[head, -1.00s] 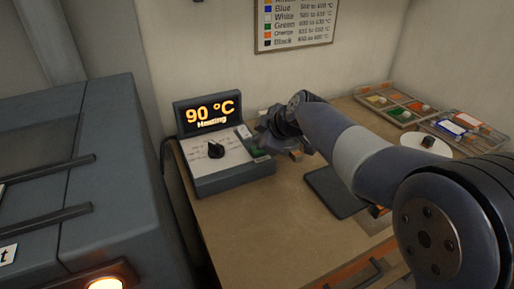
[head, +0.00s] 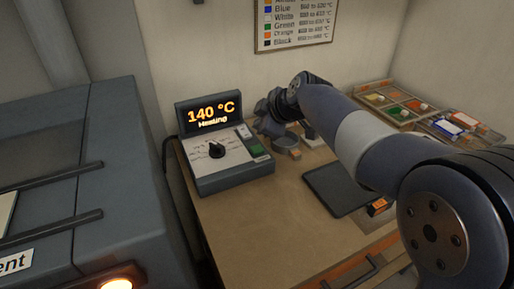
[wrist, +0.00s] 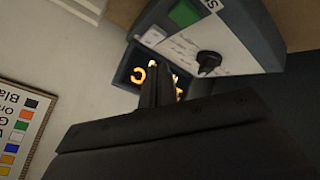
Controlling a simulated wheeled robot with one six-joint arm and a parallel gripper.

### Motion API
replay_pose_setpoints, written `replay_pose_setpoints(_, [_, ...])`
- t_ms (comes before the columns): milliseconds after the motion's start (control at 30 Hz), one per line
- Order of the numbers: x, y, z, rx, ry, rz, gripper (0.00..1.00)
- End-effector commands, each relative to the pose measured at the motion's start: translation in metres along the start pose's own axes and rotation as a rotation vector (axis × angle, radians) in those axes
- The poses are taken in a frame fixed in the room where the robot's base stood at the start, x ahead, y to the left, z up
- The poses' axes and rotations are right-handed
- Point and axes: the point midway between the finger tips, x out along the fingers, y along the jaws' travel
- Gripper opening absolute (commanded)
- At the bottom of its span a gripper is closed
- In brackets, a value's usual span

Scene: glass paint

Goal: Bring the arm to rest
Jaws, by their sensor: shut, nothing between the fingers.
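My gripper (head: 268,124) is at the back of the bench, just right of the control box (head: 228,178), partly hidden by my own wrist. In the wrist view my gripper (wrist: 156,72) has its dark fingers together, with nothing between them, and they cover part of the box's lit display (wrist: 140,77). In the head view the display (head: 211,114) reads 140 °C, Heating. The box has a black knob (head: 217,150) and a green button (head: 256,150). My arm reaches across the right side of the bench.
A dark flat pad (head: 338,190) lies on the bench under my arm. A sectioned tray (head: 392,103) of colours is at the back right. A grey kiln-like unit (head: 125,190) stands left. The bench front is clear.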

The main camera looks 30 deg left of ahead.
Motion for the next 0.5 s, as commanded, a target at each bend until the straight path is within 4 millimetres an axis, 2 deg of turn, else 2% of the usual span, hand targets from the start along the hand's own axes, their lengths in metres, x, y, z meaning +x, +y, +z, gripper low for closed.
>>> replay_pose_setpoints(233, [0.002,-0.002,0.002,0.0,0.0,-0.001,0.0])
replay_pose_setpoints(500, [0.015,-0.011,0.011,0.0,0.0,0.0,0.0])
